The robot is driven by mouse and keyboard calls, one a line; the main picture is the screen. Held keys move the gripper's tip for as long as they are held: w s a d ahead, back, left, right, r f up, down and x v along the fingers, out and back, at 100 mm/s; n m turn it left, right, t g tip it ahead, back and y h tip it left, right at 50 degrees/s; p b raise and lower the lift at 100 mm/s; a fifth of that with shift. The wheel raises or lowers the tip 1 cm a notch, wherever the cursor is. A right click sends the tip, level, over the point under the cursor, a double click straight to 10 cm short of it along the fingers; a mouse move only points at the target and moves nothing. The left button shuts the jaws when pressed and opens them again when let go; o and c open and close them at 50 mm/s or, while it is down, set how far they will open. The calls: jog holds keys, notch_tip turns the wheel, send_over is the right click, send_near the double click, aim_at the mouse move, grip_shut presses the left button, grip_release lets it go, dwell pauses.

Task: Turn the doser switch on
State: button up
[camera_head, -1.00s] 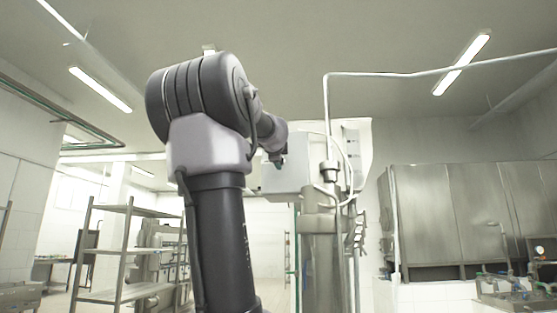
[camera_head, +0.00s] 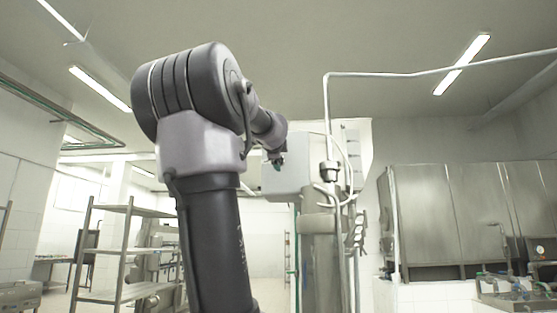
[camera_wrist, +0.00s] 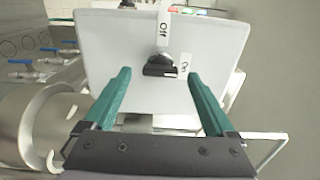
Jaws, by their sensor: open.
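The doser switch (camera_wrist: 160,68) is a dark knob on the pale panel (camera_wrist: 115,45), ahead in the wrist view. A label reading "Off" (camera_wrist: 164,28) is above it in the picture and a label reading "On" (camera_wrist: 184,66) is to its right. My gripper (camera_wrist: 157,80) has green fingers spread wide, one to each side of the switch in the picture. Nothing is between the fingertips; I cannot tell whether they touch the panel. In the head view the light grey doser box (camera_head: 287,178) is at the arm's end, where my gripper is mostly hidden.
A steel column (camera_head: 320,250) stands under the box, with a white pipe (camera_head: 327,110) beside it. In the wrist view, blue-handled valves (camera_wrist: 25,72) and a round metal body (camera_wrist: 45,125) are at left. A metal shelf rack (camera_head: 125,250) stands at left in the head view.

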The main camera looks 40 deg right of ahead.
jog(key=v, duration=0.8)
jog(key=shift+s+a, duration=0.2)
jog(key=shift+a, duration=0.1)
jog(key=shift+f, duration=0.1)
